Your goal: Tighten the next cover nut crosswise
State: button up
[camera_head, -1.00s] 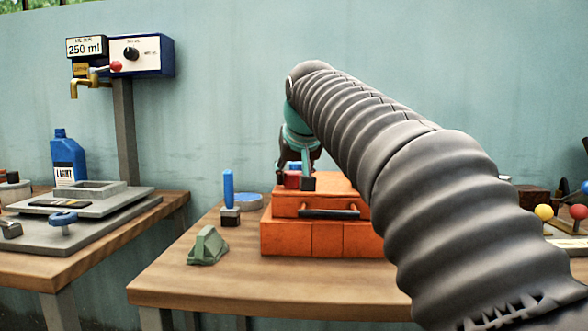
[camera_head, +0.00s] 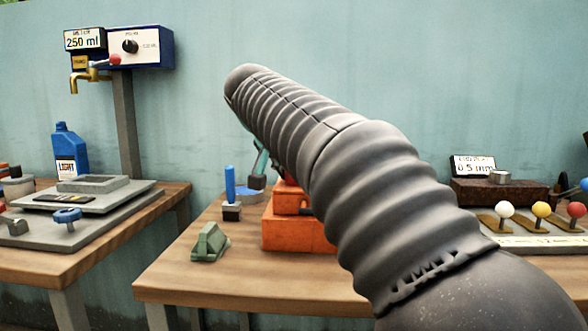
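No cover nut can be made out in the head view; the grey ribbed sleeve of my arm hides much of the middle. My gripper (camera_head: 262,172) shows only in part below the sleeve's far end, as a teal finger with a dark pad. The pad is at the upper left of the orange box, in front of a round blue dish (camera_head: 249,193) in the picture. Whether it touches anything cannot be told. The orange box (camera_head: 288,233) stands on the middle bench, its right part hidden behind my arm.
A blue-handled tool (camera_head: 229,185) with a dark block and a green wedge-shaped block (camera_head: 209,243) stand left of the box. At right are coloured-knob levers (camera_head: 541,210) and a gauge display (camera_head: 472,166).

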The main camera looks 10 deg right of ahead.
dwell(0.4)
jog(key=o, duration=1.2)
jog(key=shift+c, duration=0.2)
jog(key=v, duration=1.2)
